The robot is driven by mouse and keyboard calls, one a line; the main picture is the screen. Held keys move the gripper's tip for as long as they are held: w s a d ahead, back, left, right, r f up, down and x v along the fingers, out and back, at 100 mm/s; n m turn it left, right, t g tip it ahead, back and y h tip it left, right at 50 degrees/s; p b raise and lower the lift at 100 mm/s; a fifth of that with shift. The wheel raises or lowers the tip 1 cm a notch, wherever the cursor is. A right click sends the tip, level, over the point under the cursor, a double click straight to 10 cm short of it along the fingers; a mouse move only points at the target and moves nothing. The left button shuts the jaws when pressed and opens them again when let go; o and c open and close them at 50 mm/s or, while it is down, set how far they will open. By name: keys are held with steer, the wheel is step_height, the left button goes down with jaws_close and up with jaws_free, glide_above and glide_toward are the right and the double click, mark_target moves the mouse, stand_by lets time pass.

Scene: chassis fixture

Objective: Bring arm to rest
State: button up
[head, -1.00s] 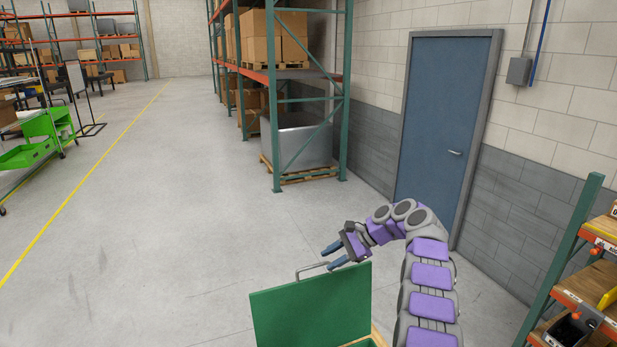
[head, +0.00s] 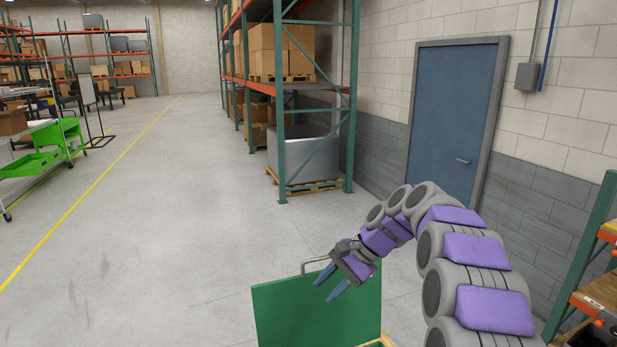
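My gripper (head: 325,285) is at the end of my purple and grey arm, which arches in from the lower right. Its two blue-grey fingers are spread apart, with nothing seen between them. The fingers point down and left, in front of the upper part of a green panel (head: 290,318) with a grey handle (head: 312,264) on its top edge. I cannot tell whether the fingers touch the panel. The lower part of the panel is cut off by the frame's bottom edge.
A shelf unit (head: 597,290) with orange edges stands close at the right. A blue door (head: 452,125) is in the wall behind my arm. A tall pallet rack (head: 283,130) stands beyond. A green cart (head: 45,155) is at the far left. The floor (head: 160,230) at left is clear.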

steer(key=s+d+f+n+h+b, duration=0.2)
steer(key=s+f+b, duration=0.3)
steer(key=s, duration=0.9)
steer(key=s+d+f+n+g+h+b, duration=0.1)
steer(key=s+d+f+n+h+b, duration=0.2)
steer(key=s+f, duration=0.6)
steer(key=s+d+f+n+h+b, duration=0.2)
steer(key=s+f+b, duration=0.5)
steer(key=s, duration=1.2)
steer(key=shift+s+d+f+n+h, duration=0.35)
steer(key=shift+d+f+n, duration=0.25)
steer(key=shift+d, duration=0.5)
